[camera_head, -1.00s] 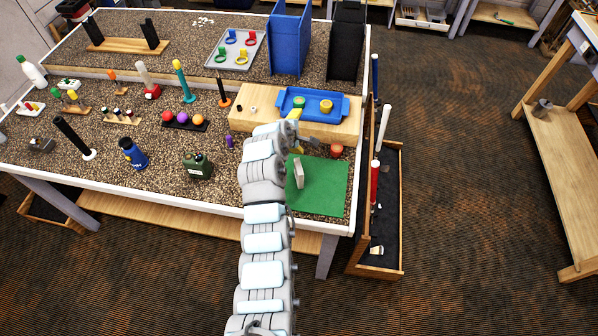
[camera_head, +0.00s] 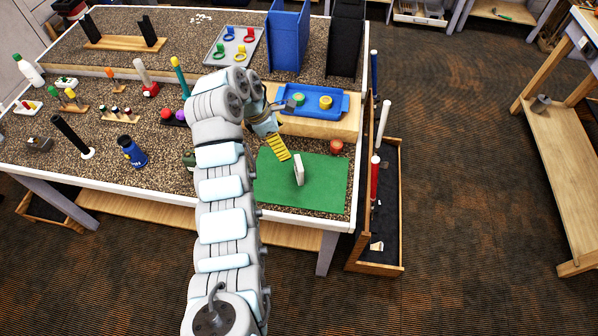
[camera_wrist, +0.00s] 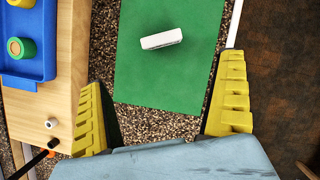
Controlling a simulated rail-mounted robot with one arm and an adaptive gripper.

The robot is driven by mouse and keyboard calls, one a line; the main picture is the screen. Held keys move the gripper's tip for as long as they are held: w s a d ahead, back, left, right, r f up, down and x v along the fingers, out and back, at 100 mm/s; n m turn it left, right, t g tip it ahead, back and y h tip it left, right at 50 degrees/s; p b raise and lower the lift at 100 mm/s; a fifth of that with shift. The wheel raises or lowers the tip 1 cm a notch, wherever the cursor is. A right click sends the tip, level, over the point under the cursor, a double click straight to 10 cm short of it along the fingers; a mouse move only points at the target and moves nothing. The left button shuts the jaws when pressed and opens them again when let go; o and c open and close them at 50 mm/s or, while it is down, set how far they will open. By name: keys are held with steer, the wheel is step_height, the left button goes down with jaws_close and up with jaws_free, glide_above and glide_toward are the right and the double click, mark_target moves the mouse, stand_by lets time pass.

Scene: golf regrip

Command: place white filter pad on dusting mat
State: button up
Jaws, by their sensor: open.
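The white filter pad (camera_head: 299,170) stands on its narrow edge on the green dusting mat (camera_head: 327,182), near the mat's middle. In the wrist view the pad (camera_wrist: 161,39) lies well inside the borders of the green mat (camera_wrist: 168,78), apart from both fingers. My gripper (camera_head: 277,150) has yellow ridged fingers and is above the mat's far left part, to the left of the pad. In the wrist view my gripper (camera_wrist: 162,100) is spread wide with nothing between its fingers.
A wooden block (camera_head: 322,126) bearing a blue tray (camera_head: 335,103) stands behind the mat. A red ball (camera_head: 336,147) sits near the mat's far right corner. A wooden rack (camera_head: 402,213) with clubs stands beyond the table's right edge. The mat's right part is clear.

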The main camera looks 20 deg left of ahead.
steer(key=p, duration=0.1)
glide_toward(296, 164)
steer(key=x, duration=0.5)
steer(key=shift+w+d+r, duration=0.1)
steer(key=shift+w+d, duration=0.2)
steer(key=shift+d, duration=0.15)
steer(key=shift+w+d+f, duration=0.15)
steer(key=shift+w+f, duration=0.05)
steer(key=shift+f, duration=0.25)
steer(key=shift+d+f, duration=0.15)
steer(key=shift+f, duration=0.75)
steer(key=shift+d+f, duration=0.1)
steer(key=shift+f, duration=0.8)
steer(key=shift+x, duration=1.05)
steer(key=shift+w, duration=0.1)
steer(key=c, duration=0.9)
steer(key=shift+r, duration=0.2)
